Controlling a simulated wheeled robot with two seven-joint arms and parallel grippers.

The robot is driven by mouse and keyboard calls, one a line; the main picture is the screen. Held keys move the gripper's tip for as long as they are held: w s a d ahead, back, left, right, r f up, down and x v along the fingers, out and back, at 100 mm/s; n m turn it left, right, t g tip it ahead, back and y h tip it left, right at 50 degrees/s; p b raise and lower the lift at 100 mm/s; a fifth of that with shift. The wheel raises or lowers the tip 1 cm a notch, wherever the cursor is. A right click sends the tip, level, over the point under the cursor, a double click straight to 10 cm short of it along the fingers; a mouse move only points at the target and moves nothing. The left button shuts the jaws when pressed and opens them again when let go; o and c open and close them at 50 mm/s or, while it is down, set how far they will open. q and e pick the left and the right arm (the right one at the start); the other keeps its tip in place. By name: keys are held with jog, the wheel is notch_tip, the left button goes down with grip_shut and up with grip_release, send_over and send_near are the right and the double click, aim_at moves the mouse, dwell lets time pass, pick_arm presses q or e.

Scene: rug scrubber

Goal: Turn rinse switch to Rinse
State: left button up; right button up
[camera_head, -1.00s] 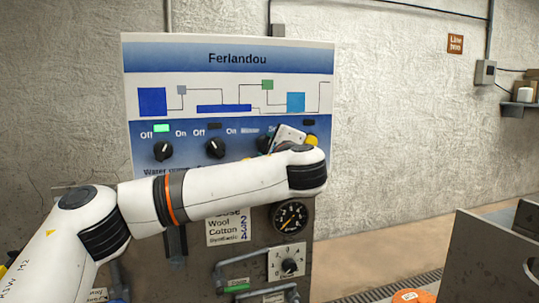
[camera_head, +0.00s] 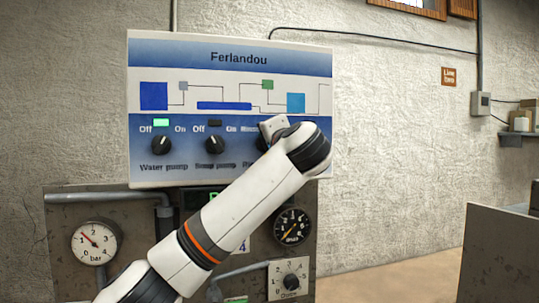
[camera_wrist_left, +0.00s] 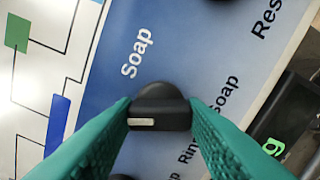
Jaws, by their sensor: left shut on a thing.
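The rinse switch is a black round knob with a raised bar (camera_wrist_left: 160,92), in the middle of the left wrist view. A white mark on the bar points left in that picture. A "Soap" label stands above the knob; other label text lies below right. My left gripper (camera_wrist_left: 159,116) has its teal fingers on both sides of the bar, shut on it. In the head view the switch (camera_head: 261,142) is mostly hidden behind my left wrist, at the right of the Ferlandou panel (camera_head: 230,101). My right gripper is not in view.
Two other knobs, the water pump knob (camera_head: 161,145) and another pump knob (camera_head: 214,144), stand left of my wrist. A green lamp (camera_head: 161,122) is lit. Pressure gauges (camera_head: 96,243) and a dose dial (camera_head: 291,282) sit below. A grey box (camera_head: 495,255) stands at right.

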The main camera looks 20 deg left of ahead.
pick_arm(q)
jog(key=shift+f+n, duration=0.2)
jog(key=shift+n, duration=0.3)
jog(key=shift+o, duration=0.2)
jog(key=shift+b, duration=0.3)
jog(key=o, duration=1)
jog(key=shift+r, duration=0.15)
jog(key=shift+c, duration=0.2)
jog(key=shift+d, duration=0.1)
jog(key=b+v, duration=0.4)
jog(key=v, duration=0.8)
